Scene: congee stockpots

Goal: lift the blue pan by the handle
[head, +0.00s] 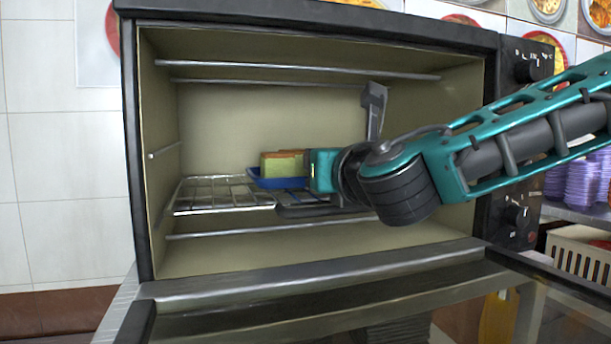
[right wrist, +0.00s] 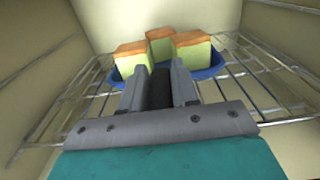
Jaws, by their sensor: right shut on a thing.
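The blue pan (head: 262,182) is inside the open oven, at the level of the wire rack. I cannot tell whether it touches the rack. It holds several green and orange blocks of food (head: 281,163). In the right wrist view the pan (right wrist: 210,73) lies just beyond my right gripper (right wrist: 158,78), whose fingers are shut on its dark handle (right wrist: 160,92). In the head view my right gripper reaches in from the right, and my arm hides its fingers and the handle. My left gripper is not in view.
The wire rack (head: 205,205) spans part of the oven (head: 300,20), with rails on the walls above and below. The glass door (head: 330,305) is folded down in front. A cream basket (head: 580,250) and purple stacked items (head: 575,183) stand to the right outside.

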